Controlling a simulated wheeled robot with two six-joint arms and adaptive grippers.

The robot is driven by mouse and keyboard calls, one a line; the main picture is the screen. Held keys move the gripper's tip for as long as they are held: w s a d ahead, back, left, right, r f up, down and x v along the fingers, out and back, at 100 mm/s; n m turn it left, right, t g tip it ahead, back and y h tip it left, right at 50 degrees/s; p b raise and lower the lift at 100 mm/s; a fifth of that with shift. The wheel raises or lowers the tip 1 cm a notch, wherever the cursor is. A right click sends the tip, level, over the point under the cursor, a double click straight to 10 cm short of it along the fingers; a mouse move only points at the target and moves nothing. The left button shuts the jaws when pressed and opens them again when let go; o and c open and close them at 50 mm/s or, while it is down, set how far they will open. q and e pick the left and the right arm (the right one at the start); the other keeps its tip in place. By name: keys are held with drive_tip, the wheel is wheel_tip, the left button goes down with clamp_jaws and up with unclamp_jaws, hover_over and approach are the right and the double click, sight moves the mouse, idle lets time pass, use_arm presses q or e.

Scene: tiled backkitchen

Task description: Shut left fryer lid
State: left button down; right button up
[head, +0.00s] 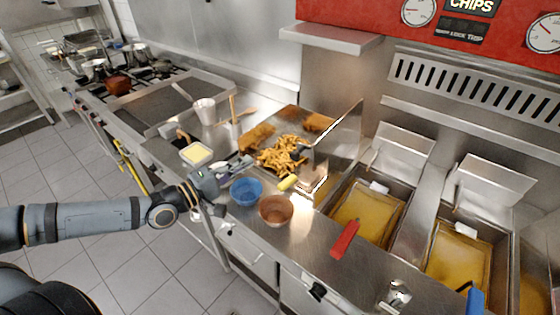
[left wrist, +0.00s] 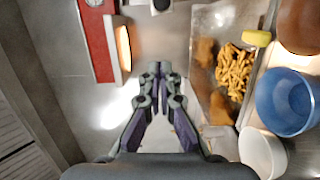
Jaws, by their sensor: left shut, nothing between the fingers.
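Two fryers with yellow oil sit at the right in the head view. The left fryer (head: 368,212) is uncovered, and its metal lid (head: 404,146) stands raised behind it. The right fryer's lid (head: 494,184) is raised too. My left gripper (head: 246,161) is shut and empty, above the counter near the bowls and chips, well to the left of the left fryer. In the left wrist view the shut fingers (left wrist: 160,72) point over bare steel; I cannot make out the lid there. My right gripper is not in view.
A blue bowl (head: 246,191) and a brown bowl (head: 276,210) stand near my left gripper. Chips (head: 281,154) lie in a tray behind. A red handle (head: 345,239) sticks out in front of the left fryer. An upright panel (head: 340,134) stands between chips and fryer.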

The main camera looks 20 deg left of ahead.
use_arm(q)
drive_tip(key=w+d, duration=0.6)
drive_tip(key=d, duration=0.2)
drive_tip(key=shift+w+f, duration=0.25)
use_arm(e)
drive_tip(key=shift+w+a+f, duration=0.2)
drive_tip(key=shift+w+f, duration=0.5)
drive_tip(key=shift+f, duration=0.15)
use_arm(q)
drive_tip(key=shift+a, duration=0.1)
drive_tip(key=shift+w, duration=0.1)
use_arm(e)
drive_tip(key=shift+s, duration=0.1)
